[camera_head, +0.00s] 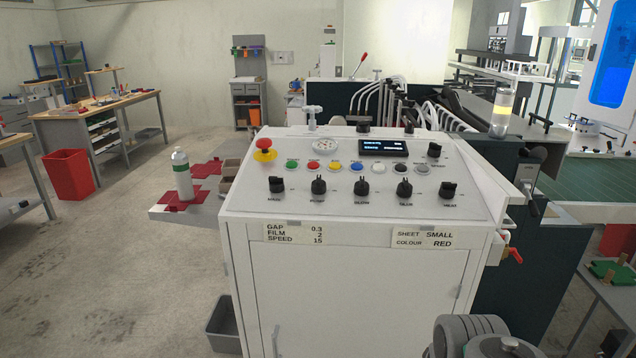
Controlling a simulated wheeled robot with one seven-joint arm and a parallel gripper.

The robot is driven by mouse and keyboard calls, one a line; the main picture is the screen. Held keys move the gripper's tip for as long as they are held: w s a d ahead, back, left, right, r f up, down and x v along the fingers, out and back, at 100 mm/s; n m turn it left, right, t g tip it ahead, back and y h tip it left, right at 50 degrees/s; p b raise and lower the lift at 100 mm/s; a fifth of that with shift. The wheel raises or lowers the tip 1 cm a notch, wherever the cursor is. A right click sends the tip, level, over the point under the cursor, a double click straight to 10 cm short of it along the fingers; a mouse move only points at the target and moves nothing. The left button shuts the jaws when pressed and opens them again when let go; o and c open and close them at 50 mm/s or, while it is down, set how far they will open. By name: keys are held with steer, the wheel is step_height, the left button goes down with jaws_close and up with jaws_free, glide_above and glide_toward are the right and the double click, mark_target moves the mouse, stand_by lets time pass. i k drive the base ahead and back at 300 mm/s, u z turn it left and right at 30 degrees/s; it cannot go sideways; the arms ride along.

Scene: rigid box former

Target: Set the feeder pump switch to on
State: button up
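The white control panel (340,212) stands in front of me with a sloped top. A row of black rotary knobs runs along its front. The second from the left (318,186) has a small label that seems to read PUMP, though the print is blurred; I take it for the feeder pump switch. Its pointer looks roughly upright, but I cannot tell which position it marks. Other black knobs stand beside it, at the far left (276,185) and in the middle (361,187). My gripper is not in view; only part of my arm shows at the lower right.
A red emergency button (264,149) and coloured push buttons (335,166) sit behind the knobs, with a dark display (384,148). A bottle (181,175) stands on a side shelf to the left. The floor at left is open.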

mark_target(318, 186)
steer(key=k, duration=1.25)
steer(key=u, duration=0.85)
steer(key=i, duration=1.6)
steer(key=z, duration=0.85)
